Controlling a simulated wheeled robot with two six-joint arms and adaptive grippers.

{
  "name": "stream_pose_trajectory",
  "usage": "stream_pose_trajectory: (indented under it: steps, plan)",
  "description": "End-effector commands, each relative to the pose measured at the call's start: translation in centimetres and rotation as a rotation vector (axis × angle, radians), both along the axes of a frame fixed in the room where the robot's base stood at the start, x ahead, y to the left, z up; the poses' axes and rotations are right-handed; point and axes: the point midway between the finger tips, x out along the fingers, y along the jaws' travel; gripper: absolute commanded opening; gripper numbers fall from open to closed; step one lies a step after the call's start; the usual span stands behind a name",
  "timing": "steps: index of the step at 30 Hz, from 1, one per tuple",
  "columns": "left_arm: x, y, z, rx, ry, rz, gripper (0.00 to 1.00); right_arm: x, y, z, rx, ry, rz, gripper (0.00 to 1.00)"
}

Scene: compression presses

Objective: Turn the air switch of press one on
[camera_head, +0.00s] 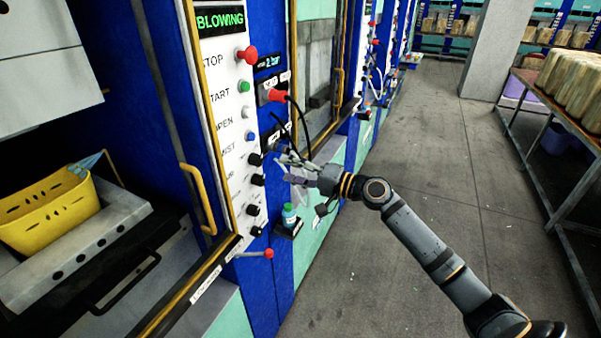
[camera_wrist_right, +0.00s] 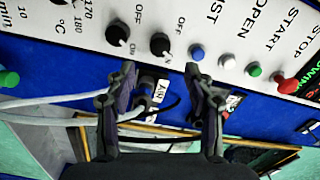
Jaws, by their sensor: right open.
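The press panel (camera_head: 232,130) stands left of centre in the head view, with a column of buttons and black knobs. Just below the blue button is a black knob (camera_head: 255,159) whose label reads roughly "AIR"; I take it as the air switch. In the right wrist view this knob (camera_wrist_right: 160,45) lies just beyond my fingertips, with an "OFF" mark beside it. Its exact setting is hard to tell. My right gripper (camera_head: 284,164) is open and empty in front of the panel; the wrist view shows its fingers (camera_wrist_right: 161,80) apart, not around the knob. My left gripper is not seen.
A second black knob (camera_wrist_right: 117,33) sits beside it. The red stop button (camera_head: 247,55) and a red-handled lever (camera_head: 268,253) are on the press. Hoses hang near the gripper. A yellow basket (camera_head: 48,212) stands at left. The floor (camera_head: 420,150) at right is clear.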

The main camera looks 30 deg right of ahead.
Motion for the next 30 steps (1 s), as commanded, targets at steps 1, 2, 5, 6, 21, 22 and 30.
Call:
stream_pose_trajectory:
  steps: [1, 2, 5, 6, 21, 22, 30]
  plan:
    - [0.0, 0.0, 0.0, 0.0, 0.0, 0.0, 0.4, -0.7, -0.6, -0.2, -0.01, 0.006, 0.0, 0.54]
    - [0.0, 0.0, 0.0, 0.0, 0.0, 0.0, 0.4, -1.1, -0.8, -0.2, -0.009, 0.007, 0.0, 0.54]
    - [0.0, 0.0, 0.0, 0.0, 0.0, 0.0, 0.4, -1.9, -1.4, -0.1, -0.005, 0.001, 0.003, 0.54]
    - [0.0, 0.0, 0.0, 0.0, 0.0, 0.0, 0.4, -2.1, -1.6, -0.1, -0.004, 0.0, 0.002, 0.54]
    - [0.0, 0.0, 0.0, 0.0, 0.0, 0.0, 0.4, -2.7, -2.1, 0.0, 0.001, 0.002, -0.001, 0.54]
    - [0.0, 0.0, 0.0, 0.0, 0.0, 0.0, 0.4, -2.7, -2.1, 0.0, 0.001, 0.002, -0.001, 0.54]
    - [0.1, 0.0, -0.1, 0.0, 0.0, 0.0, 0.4, -2.3, -3.0, -1.3, -0.017, 0.008, -0.028, 0.54]
